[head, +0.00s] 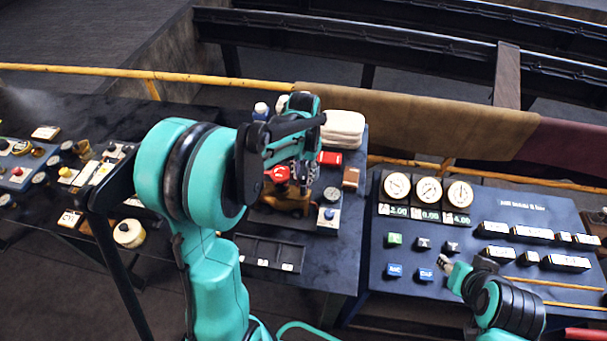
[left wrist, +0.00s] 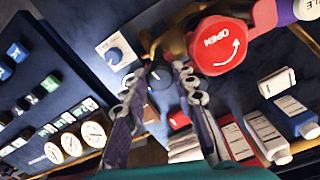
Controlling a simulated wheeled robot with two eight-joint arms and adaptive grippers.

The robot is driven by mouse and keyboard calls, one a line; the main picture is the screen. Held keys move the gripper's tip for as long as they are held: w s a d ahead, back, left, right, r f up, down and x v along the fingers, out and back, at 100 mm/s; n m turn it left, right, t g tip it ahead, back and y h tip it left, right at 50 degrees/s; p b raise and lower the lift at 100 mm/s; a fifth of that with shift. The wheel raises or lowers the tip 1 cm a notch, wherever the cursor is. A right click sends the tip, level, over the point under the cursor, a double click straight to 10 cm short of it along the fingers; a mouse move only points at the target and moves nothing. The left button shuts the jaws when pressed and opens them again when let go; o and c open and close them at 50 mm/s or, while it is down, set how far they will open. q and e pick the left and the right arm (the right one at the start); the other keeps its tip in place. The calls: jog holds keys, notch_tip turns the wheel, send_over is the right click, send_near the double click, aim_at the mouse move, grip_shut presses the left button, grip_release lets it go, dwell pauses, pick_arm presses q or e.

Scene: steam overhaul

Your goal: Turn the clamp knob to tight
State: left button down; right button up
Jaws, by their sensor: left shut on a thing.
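My left gripper (head: 304,178) reaches down over the valve fixture on the dark bench. In the left wrist view, its two fingers (left wrist: 158,74) stand on either side of a dark round knob with a pale mark, which I take for the clamp knob (left wrist: 159,80); the gripper is shut on it. The fingers hide part of the knob, and its exact turn is unclear. A red knob marked OPEN (left wrist: 217,46) sits beside the fingers and also shows in the head view (head: 279,174). My right gripper (head: 455,268) is over the gauge panel, and its jaw state is unclear.
A box with a blue knob (head: 328,217) stands close by. A red block (head: 330,157), white folded cloths (head: 344,127) and bottles (head: 262,110) lie behind. A compartment tray (head: 265,253) is in front. The gauge panel (head: 480,220) is at right, behind it a yellow rail (head: 200,78).

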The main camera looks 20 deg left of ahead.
aim_at(303, 176)
pick_arm(q)
jog(key=shift+m, duration=0.7)
jog(key=c, duration=1.2)
grip_release()
notch_tip(303, 176, up, 12)
